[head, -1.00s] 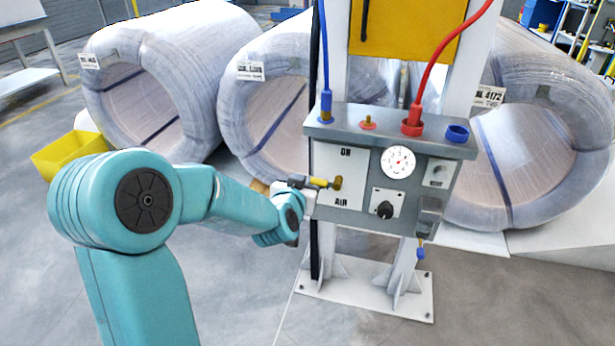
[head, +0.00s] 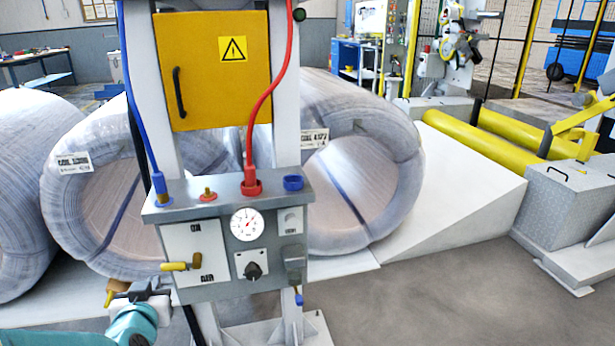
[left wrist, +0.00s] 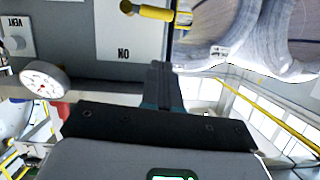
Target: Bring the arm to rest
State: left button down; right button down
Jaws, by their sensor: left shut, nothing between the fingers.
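My left arm (head: 130,325) shows only at the lower left of the head view, in teal. My left gripper (head: 150,287) is shut and empty, just below and left of the yellow-handled valve (head: 180,265) on the grey control panel (head: 262,205). The valve handle lies level, pointing left, apart from the fingers. In the left wrist view the shut dark fingers (left wrist: 163,85) point toward the panel's white ON plate (left wrist: 120,35), with the yellow handle (left wrist: 155,13) above them. My right gripper is not in view.
The panel stands on a white frame (head: 285,120) with a yellow box (head: 215,70), a blue hose (head: 140,90) and a red hose (head: 262,105). Wrapped coils (head: 375,175) stand behind it. A white ramp (head: 450,190) and yellow rollers (head: 485,145) are at the right. The floor (head: 440,290) at front right is clear.

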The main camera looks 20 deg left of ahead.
pick_arm(q)
jog(key=w+d+f+m+g+h, duration=0.1)
jog(key=d+f+m+g+h, duration=0.15)
jog(key=d+f, duration=0.65)
jog(key=w+d+f+m+g+h, duration=0.15)
jog(key=d+f+h, duration=0.25)
jog(key=d+f, duration=0.55)
jog(key=s+d+f+g+h, duration=0.5)
jog(key=s+d+f+g, duration=0.2)
jog(key=s+d+f, duration=0.8)
jog(key=s+a+r+p, duration=0.1)
jog(key=r+p, duration=1.1)
jog(key=s+r+p, duration=0.2)
jog(key=r+p, duration=0.9)
jog(key=p, duration=0.2)
jog(key=shift+a+r+g, duration=0.3)
jog(key=shift+a+r, duration=0.05)
jog(key=shift+f, duration=0.1)
